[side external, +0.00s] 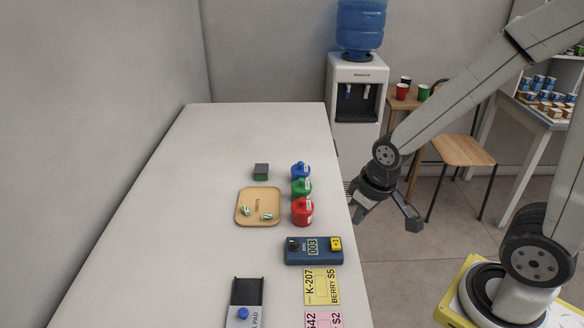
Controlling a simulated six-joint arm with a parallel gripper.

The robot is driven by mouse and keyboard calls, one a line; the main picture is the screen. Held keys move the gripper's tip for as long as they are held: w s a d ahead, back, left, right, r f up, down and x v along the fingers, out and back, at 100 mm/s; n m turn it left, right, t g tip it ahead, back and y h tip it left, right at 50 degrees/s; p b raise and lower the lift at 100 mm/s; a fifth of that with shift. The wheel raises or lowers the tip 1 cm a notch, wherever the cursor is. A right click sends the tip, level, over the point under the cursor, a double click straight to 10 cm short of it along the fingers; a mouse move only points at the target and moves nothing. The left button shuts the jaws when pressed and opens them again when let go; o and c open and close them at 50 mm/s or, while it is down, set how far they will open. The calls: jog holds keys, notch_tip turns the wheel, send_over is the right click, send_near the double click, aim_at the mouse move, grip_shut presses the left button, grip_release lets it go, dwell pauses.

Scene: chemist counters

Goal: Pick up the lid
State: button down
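No part is marked as a lid, so I cannot tell for sure which piece it is. A grey piece with a blue knob (243,313) sits on the near end of a dark tray-like pad case (247,284), partly cut off by the bottom edge. A small dark-topped box with a green lower part (261,171) stands farther back on the counter. My gripper (359,213) hangs at the counter's right edge, right of the red bottle and apart from both pieces.
Blue (301,171), green (301,188) and red (302,213) bottles stand in a row. A wooden tray (244,199) with small striped pieces is left of them. A blue device (313,256) and yellow card (321,288) lie nearer. The counter's left and far parts are clear.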

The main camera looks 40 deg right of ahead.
grip_release()
jog(key=m+g, duration=0.2)
jog(key=m, duration=1.5)
send_over(301, 166)
jog(key=shift+w+f, duration=0.25)
jog(key=shift+f, duration=0.5)
jog(key=shift+w+d+f+m+g, duration=0.2)
jog(key=shift+w+d+m+g, duration=0.1)
jog(key=shift+d+m, duration=0.3)
jog(key=shift+a+f, duration=0.1)
jog(key=shift+f, duration=1.2)
